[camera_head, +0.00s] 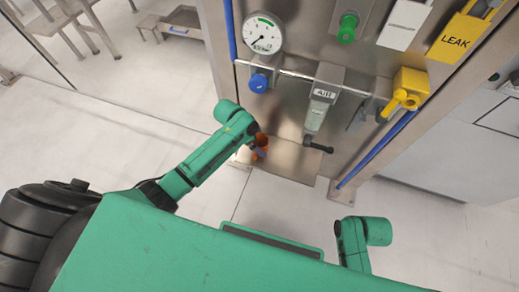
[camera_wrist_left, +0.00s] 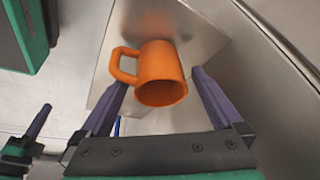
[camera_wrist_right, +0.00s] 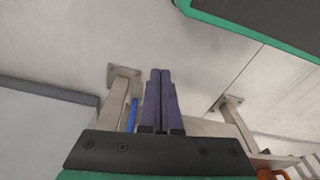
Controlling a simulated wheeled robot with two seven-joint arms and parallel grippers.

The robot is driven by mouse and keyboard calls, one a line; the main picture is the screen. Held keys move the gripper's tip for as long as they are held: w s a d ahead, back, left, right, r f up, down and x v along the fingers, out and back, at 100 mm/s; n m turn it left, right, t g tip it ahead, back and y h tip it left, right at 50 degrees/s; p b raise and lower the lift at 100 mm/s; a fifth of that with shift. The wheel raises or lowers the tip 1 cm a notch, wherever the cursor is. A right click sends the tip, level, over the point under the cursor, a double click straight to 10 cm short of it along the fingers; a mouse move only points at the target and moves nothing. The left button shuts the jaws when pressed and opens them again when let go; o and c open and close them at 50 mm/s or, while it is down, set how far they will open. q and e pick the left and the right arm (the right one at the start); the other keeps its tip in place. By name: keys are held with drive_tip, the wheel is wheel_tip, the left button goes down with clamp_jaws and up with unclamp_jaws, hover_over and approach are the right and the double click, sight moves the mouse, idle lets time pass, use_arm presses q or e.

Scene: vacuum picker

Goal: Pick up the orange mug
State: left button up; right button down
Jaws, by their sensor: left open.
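The orange mug (camera_wrist_left: 161,75) is on a grey metal plate (camera_wrist_left: 185,22) in the left wrist view. Its handle points left and its opening faces toward the camera. My left gripper (camera_wrist_left: 158,84) is open, with one purple finger on each side of the mug; the handle overlaps the left fingertip, and I cannot tell whether they touch. In the head view the mug (camera_head: 261,140) is partly hidden by my left gripper (camera_head: 257,151). In the right wrist view my right gripper (camera_wrist_right: 160,75) has its fingers together with nothing between them.
A steel panel stands behind the mug, with a gauge (camera_head: 263,35), a blue knob (camera_head: 259,82), a black-handled valve (camera_head: 318,146) and a yellow valve (camera_head: 404,92). Metal legs (camera_wrist_right: 119,97) stand near my right gripper.

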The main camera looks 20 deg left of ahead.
use_arm(q)
drive_tip(key=c, duration=1.3)
